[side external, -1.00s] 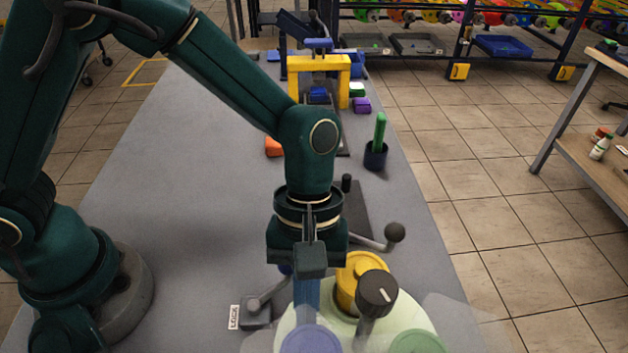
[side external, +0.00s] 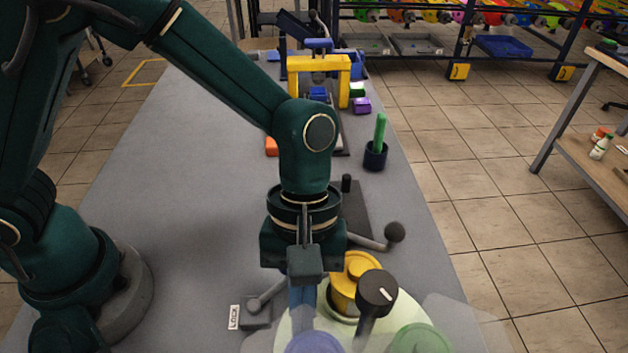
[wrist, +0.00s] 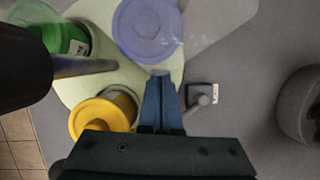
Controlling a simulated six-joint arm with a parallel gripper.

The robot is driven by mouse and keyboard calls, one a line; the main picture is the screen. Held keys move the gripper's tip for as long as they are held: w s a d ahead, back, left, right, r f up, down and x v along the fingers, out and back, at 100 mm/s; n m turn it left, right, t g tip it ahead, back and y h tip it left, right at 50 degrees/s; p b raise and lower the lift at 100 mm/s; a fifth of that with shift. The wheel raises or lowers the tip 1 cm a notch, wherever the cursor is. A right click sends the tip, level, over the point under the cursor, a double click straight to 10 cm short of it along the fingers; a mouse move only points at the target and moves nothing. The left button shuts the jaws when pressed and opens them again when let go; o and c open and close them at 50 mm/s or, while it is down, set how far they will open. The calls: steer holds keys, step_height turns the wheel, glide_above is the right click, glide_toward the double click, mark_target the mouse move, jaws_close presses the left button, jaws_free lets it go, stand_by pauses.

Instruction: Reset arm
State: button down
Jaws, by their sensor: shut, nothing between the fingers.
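My gripper (side external: 302,295) points down over the left part of a pale green round carousel at the front of the table. Its blue fingers are together with nothing between them; in the wrist view the closed fingers (wrist: 160,95) show above the carousel's edge. A yellow pot (side external: 352,280) sits on the carousel beside the fingers, and it also shows in the wrist view (wrist: 100,115). A blue-violet disc (side external: 315,343) lies in front of the fingers. A black knob (side external: 377,290) stands close by on the right.
A small grey lever block (side external: 256,315) with a LOCK label (side external: 234,317) is left of the carousel. A ball-ended lever (side external: 393,235) sticks out behind it. A dark cup with a green stick (side external: 376,150) and a yellow frame (side external: 340,80) stand farther back. The table's left-middle is clear.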

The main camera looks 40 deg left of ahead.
steer(key=w+a+r+t, duration=0.1)
steer(key=w+a+r, duration=0.1)
steer(key=r, duration=0.4)
steer(key=w+a+r+t, duration=0.1)
steer(key=w+a+r, duration=0.15)
steer(key=r, duration=0.25)
steer(key=s+a+m+t+y, duration=0.1)
steer(key=s+a+m+t, duration=0.1)
steer(key=a, duration=0.6)
steer(key=s+a+r+m+t+y, duration=0.1)
steer(key=s+a+m+t, duration=0.1)
steer(key=a+m+t, duration=0.3)
steer(key=a, duration=0.3)
steer(key=shift+s+r+y, duration=0.2)
steer(key=shift+s+y, duration=0.1)
steer(key=shift+s, duration=0.05)
